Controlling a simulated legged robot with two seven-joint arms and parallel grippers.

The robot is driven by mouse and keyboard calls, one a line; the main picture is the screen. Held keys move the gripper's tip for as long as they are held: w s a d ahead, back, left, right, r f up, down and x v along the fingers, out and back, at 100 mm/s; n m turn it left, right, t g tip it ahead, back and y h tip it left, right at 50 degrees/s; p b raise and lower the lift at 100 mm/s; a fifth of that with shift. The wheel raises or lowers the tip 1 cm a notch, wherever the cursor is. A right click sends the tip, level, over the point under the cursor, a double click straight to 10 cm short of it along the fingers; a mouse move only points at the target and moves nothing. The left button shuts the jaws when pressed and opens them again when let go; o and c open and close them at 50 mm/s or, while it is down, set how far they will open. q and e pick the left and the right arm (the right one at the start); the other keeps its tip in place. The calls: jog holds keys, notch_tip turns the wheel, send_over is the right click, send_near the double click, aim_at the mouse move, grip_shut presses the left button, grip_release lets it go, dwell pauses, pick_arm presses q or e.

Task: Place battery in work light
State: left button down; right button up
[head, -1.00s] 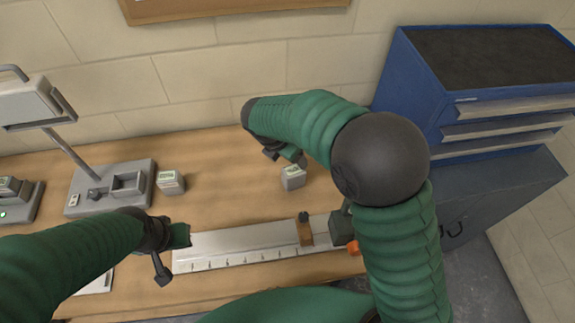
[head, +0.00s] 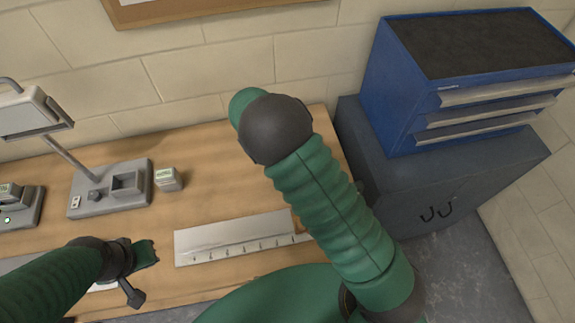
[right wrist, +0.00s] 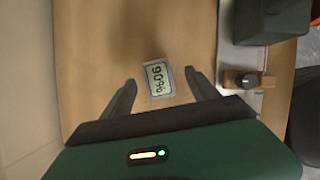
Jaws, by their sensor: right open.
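The work light has a grey lamp head (head: 30,113) on a slanted pole and a grey base (head: 92,199) with a square, empty-looking socket at the left of the bench. One small battery (head: 168,179) stands just right of that base. Another battery (right wrist: 159,79), its display showing digits upside down, lies between the fingers of my right gripper (right wrist: 160,76) in the right wrist view. That gripper is open, with gaps on both sides of the battery. In the head view my right arm hides both. My left gripper (head: 142,272) is low at the left over the bench; its jaws are unclear.
A grey ruler plate (head: 240,237) lies along the front of the bench. A charger (head: 22,207) with a green light is at the far left. A dark block (right wrist: 270,22) and a brown block with a dark knob (right wrist: 247,80) stand near my right gripper. A blue drawer chest (head: 400,85) is at right.

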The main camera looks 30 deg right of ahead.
jog(key=shift+d+f, duration=0.2)
jog(key=shift+f, duration=0.2)
jog(key=f+p, duration=0.1)
jog(key=f, duration=0.2)
jog(key=shift+w+f+p, duration=0.2)
jog(key=shift+f+p, duration=0.1)
jog(key=shift+p, duration=0.1)
jog(key=shift+w+a+f, duration=0.1)
jog(key=shift+f, duration=0.1)
jog(key=shift+d, duration=0.5)
jog(key=c, duration=0.5)
jog(key=shift+d+f, duration=0.1)
jog(key=c, duration=0.5)
jog(key=shift+a, duration=0.2)
jog(key=c, duration=0.5)
pick_arm(q)
jog(key=shift+a+r, duration=0.7)
jog(key=shift+r, duration=0.15)
pick_arm(e)
jog(key=shift+a, duration=0.2)
grip_shut()
